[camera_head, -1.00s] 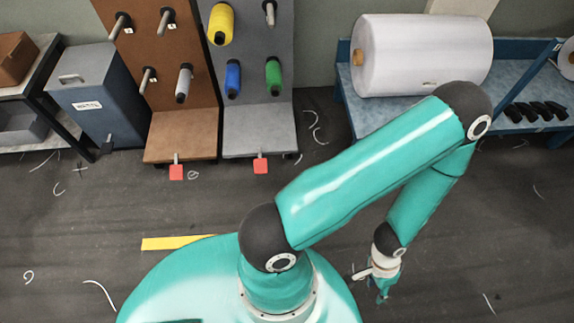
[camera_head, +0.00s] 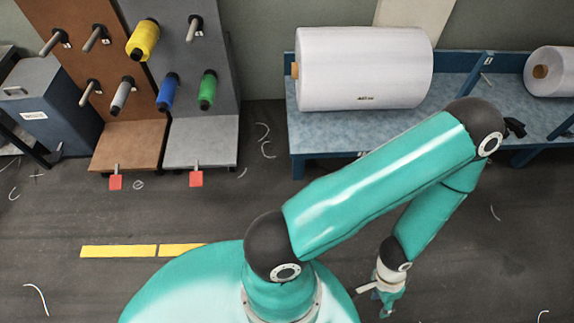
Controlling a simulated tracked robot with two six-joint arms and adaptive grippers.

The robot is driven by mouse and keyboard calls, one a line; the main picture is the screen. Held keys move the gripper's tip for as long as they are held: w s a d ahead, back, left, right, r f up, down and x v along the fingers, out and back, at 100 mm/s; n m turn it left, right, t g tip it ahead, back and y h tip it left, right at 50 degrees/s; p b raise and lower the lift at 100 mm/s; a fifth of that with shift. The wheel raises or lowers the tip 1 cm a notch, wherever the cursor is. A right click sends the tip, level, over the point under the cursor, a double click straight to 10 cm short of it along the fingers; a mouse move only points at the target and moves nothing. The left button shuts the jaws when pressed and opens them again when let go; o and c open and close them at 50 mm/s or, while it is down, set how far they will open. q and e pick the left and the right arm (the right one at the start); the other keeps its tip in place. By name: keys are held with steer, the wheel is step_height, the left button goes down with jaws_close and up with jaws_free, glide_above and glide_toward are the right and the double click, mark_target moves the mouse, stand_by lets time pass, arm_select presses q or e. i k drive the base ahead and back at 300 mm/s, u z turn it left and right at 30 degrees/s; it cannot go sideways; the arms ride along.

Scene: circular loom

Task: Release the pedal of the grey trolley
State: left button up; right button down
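The grey trolley (camera_head: 205,146) stands at the upper left in the head view, with a grey back panel and a flat grey base. Its red pedal (camera_head: 196,179) sticks out low at the front edge of the base on a short lever.
A brown trolley (camera_head: 128,146) with its own red pedal (camera_head: 115,182) stands directly left of the grey one. Yarn spools hang on pegs. A blue bench (camera_head: 300,130) with a large white roll (camera_head: 365,68) is to the right. Dark floor with yellow tape (camera_head: 118,251) lies in front.

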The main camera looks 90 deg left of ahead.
mark_target(196, 177)
steer(key=z, duration=0.2)
steer(key=i, duration=0.3)
steer(key=u, duration=2.85)
steer(key=i, duration=0.15)
steer(key=u, duration=1.45)
steer(key=k, duration=0.65)
steer(key=u, duration=0.35)
steer(key=i, duration=1.65)
steer(key=z, duration=0.4)
